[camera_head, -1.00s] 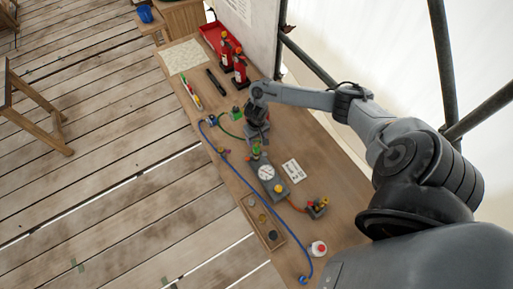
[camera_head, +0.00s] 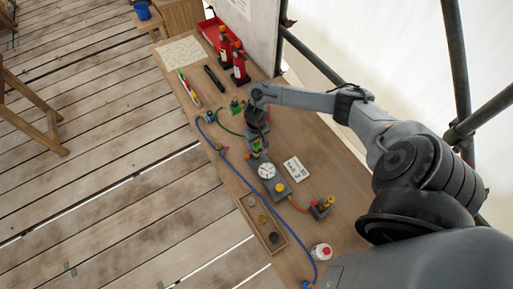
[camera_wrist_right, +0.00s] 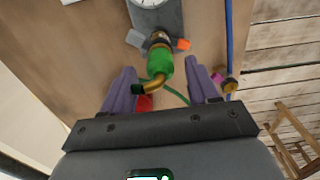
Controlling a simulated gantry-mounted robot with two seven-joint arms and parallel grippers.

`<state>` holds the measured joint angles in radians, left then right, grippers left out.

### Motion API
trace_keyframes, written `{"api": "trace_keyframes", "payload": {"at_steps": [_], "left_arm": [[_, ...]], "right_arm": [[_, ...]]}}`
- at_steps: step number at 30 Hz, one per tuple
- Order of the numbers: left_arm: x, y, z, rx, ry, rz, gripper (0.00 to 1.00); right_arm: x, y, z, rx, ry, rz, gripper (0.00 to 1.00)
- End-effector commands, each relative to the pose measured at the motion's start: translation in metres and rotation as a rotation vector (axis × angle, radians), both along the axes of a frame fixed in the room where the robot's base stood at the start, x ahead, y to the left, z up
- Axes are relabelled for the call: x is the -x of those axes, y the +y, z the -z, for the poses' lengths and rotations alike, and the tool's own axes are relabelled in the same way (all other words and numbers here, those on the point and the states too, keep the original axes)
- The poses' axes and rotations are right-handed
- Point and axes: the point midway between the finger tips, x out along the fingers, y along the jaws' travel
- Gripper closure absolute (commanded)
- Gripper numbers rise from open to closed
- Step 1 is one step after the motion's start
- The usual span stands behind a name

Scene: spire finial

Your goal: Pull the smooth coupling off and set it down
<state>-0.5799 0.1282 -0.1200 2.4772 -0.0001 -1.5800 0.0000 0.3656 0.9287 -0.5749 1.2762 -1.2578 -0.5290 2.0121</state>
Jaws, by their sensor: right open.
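A green coupling (camera_wrist_right: 159,66) with a brass collar stands at the end of the grey gauge box (camera_wrist_right: 157,17), and a brass elbow comes off it. In the head view the coupling (camera_head: 256,149) shows small, just below my right gripper (camera_head: 257,138). In the right wrist view my right gripper (camera_wrist_right: 158,76) is open, with one purple-grey finger on each side of the green coupling and a gap on both sides. I cannot tell from its surface whether this is the smooth coupling. My left gripper is not in view.
A blue hose (camera_head: 238,176) runs along the bench. A wooden tray (camera_head: 283,240) with small round parts, a red-button unit (camera_head: 321,251) and a white card (camera_head: 296,170) lie nearby. Two red fire extinguishers (camera_head: 239,66) stand at the far end. An orange hose leads to a small block (camera_head: 320,207).

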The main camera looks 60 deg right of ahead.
Motion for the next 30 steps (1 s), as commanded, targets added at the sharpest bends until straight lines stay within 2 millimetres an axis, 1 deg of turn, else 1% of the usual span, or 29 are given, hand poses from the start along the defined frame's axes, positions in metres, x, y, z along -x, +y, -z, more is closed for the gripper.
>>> {"api": "trace_keyframes", "payload": {"at_steps": [1,3,9,13,30], "left_arm": [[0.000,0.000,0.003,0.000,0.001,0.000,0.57],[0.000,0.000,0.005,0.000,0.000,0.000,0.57],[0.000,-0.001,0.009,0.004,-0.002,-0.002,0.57],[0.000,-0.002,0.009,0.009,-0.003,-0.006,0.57],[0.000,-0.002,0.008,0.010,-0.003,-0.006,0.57]], "right_arm": [[0.001,0.001,0.008,-0.001,0.003,0.001,0.40],[0.001,0.000,0.016,0.000,0.002,0.001,0.40],[0.000,0.001,0.029,-0.001,0.002,0.001,0.40],[0.000,0.001,0.032,-0.001,0.002,0.000,0.40],[0.001,0.000,0.032,-0.001,0.002,0.000,0.40]]}}
